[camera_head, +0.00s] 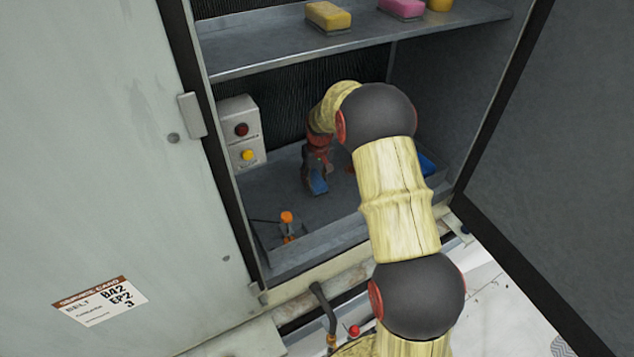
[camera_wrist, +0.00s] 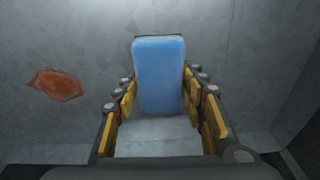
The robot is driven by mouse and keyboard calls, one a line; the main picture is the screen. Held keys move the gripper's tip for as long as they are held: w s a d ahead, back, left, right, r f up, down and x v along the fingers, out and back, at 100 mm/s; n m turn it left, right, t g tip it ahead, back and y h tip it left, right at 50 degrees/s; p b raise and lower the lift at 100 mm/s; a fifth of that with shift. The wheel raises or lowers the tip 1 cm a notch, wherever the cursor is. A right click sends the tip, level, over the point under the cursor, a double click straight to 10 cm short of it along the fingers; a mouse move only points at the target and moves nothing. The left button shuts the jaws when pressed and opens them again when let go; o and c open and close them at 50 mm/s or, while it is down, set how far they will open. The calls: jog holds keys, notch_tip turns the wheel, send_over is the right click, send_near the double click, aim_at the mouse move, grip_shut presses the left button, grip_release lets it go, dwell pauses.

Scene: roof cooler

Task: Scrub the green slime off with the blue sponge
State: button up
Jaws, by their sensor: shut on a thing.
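My gripper (camera_head: 315,172) reaches down into the lower compartment of the open cabinet. It is shut on the blue sponge (camera_head: 319,187), which is held low, near the compartment floor. In the wrist view the sponge (camera_wrist: 159,75) sits upright between the two yellow-padded fingers of my gripper (camera_wrist: 160,95). I see no green slime in either view. Part of the compartment floor is hidden behind my arm in the head view.
A rust-orange patch (camera_wrist: 55,85) lies left of the sponge. A control box with red and yellow buttons (camera_head: 240,133) is on the left wall. An orange-topped fitting (camera_head: 287,224) stands near the front lip. Yellow (camera_head: 328,17) and pink (camera_head: 401,8) sponges lie on the shelf above.

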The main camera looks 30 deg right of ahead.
jog(key=shift+r+p, duration=1.25)
jog(key=shift+r, duration=1.4)
jog(key=shift+s, duration=0.1)
